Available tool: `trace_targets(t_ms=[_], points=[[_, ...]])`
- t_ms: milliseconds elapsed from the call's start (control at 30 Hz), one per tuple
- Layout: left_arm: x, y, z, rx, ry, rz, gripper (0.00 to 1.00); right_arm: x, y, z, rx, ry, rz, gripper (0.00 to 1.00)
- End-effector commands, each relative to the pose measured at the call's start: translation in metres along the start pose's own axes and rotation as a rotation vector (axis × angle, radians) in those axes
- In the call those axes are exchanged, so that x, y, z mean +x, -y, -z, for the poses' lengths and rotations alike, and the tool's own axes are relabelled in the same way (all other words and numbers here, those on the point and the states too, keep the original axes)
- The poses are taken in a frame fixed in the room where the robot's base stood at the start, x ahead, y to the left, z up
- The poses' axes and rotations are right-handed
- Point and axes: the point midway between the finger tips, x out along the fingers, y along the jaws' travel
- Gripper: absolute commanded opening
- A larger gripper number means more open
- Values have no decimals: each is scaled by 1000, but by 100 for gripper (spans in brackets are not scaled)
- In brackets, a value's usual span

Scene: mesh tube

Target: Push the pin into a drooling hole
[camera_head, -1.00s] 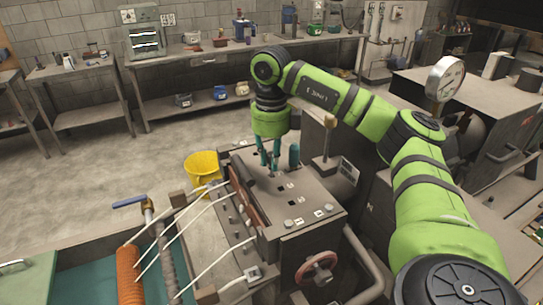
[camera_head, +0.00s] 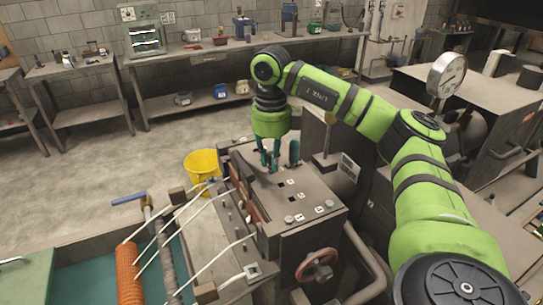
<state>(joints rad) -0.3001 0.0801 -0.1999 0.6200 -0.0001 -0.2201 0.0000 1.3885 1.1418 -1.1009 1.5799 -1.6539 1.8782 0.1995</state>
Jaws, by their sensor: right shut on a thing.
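My right gripper (camera_head: 270,160) points down at the top of a grey machine box (camera_head: 318,232), near its far left part. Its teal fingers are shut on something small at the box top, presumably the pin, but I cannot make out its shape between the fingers. The box top carries several small dark openings and pale labels in front of the gripper. A dark teal upright piece (camera_head: 293,152) stands just right of the fingers. White strands run from an orange roll (camera_head: 129,274) towards the box's left side. My left gripper is not in view.
A red handwheel (camera_head: 317,266) is on the box's front. A yellow bucket (camera_head: 203,163) stands on the floor behind. A round gauge (camera_head: 446,75) and dark machinery are at the right. A long bench (camera_head: 240,46) lines the back wall. Floor at the left is clear.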

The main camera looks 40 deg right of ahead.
Motion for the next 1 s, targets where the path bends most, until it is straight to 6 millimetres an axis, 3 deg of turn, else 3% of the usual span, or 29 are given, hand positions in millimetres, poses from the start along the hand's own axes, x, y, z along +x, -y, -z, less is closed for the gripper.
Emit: trace_targets(t_ms=[900, 933, 1000], points=[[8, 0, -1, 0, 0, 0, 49, 12, 0, 0, 0, 0, 0, 0], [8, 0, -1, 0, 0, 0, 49, 12, 0, 0, 0, 0, 0, 25], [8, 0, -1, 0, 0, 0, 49, 11, 0, 0, 0, 0, 0, 48]])
